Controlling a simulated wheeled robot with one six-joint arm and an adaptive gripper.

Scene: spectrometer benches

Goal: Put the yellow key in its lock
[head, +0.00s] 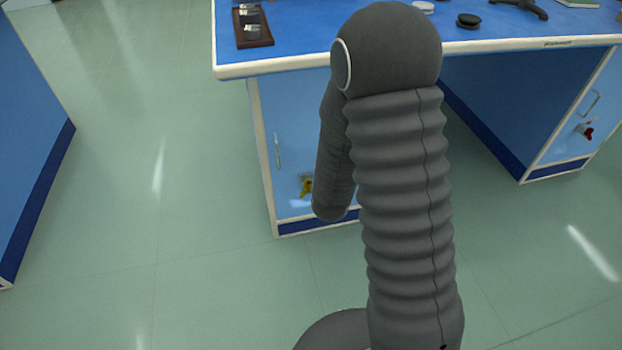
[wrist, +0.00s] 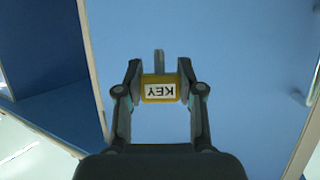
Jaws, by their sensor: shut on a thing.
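The yellow key (wrist: 159,88) is between the two fingertips of my gripper (wrist: 160,90) in the wrist view. My gripper is shut on its yellow head, whose white label reads KEY upside down. The grey shaft points up in the picture, toward a blue panel. I see no lock at the tip of the shaft. In the head view my arm hides the gripper. A small yellow thing (head: 306,186) shows beside my arm, before the left cabinet door (head: 291,135). I cannot tell whether it is the key or part of a lock.
A red thing (head: 587,132) is on the right cabinet door, below its handle. The blue bench top (head: 300,35) overhangs the cabinets, with a dark tray (head: 253,41) at its left. Another blue cabinet (head: 30,130) stands far left. The green floor (head: 170,230) between is clear.

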